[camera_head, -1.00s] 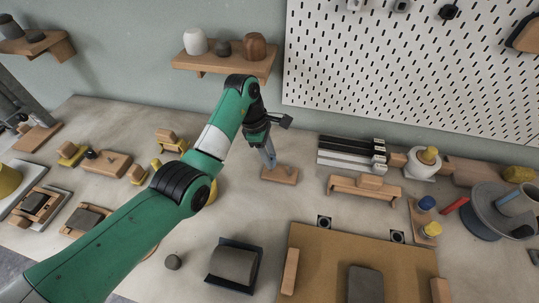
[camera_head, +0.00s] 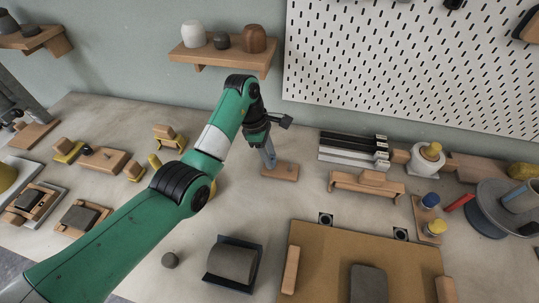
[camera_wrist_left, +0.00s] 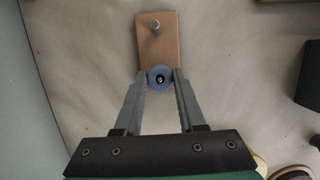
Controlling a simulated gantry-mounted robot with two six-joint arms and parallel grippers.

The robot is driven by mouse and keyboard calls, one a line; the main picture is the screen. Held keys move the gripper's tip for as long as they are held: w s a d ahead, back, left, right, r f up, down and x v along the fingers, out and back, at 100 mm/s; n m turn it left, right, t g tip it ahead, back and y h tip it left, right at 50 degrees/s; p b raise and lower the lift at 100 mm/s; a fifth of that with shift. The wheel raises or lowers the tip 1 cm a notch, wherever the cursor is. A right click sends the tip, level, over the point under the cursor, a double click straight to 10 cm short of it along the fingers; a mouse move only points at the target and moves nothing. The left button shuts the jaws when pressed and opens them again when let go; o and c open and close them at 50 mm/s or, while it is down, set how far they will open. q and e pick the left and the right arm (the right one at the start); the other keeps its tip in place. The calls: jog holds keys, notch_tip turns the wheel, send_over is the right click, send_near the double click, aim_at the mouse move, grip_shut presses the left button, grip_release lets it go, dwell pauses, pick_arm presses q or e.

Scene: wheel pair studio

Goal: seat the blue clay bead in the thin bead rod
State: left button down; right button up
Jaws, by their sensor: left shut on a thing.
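The blue clay bead (camera_wrist_left: 159,77) is a blue-grey ring in the left wrist view. My left gripper (camera_wrist_left: 159,84) is shut on it, one finger on each side. In the head view my left gripper (camera_head: 270,165) points down at a small wooden base (camera_head: 285,174), and the bead cannot be made out there. In the left wrist view the bead overlaps the near end of this base (camera_wrist_left: 158,48). A grey peg (camera_wrist_left: 155,24) stands at its far end. A pale spot shows in the bead's dark hole; I cannot tell if it is a rod tip. My right gripper is not in view.
A wooden bridge-shaped piece (camera_head: 366,184) and dark-and-white rails (camera_head: 353,151) stand to the right. A board with a brown surface (camera_head: 325,262) lies in front. A dark cradle (camera_head: 233,263) stands front centre. Small wooden pieces fill the left side. The table around the base is clear.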

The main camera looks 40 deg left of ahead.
pick_arm(q)
jog(key=shift+f+b, duration=0.4)
jog(key=shift+f, duration=0.15)
jog(key=shift+c, duration=2.1)
grip_release()
jog(key=shift+r, duration=0.15)
jog(key=shift+a+r, duration=0.1)
jog(key=shift+r, duration=0.2)
jog(key=p+v, duration=0.1)
jog(key=v, duration=0.2)
jog(key=shift+r, duration=0.3)
jog(key=p+v, duration=0.7)
jog(key=p, duration=0.1)
jog(key=shift+s, duration=0.15)
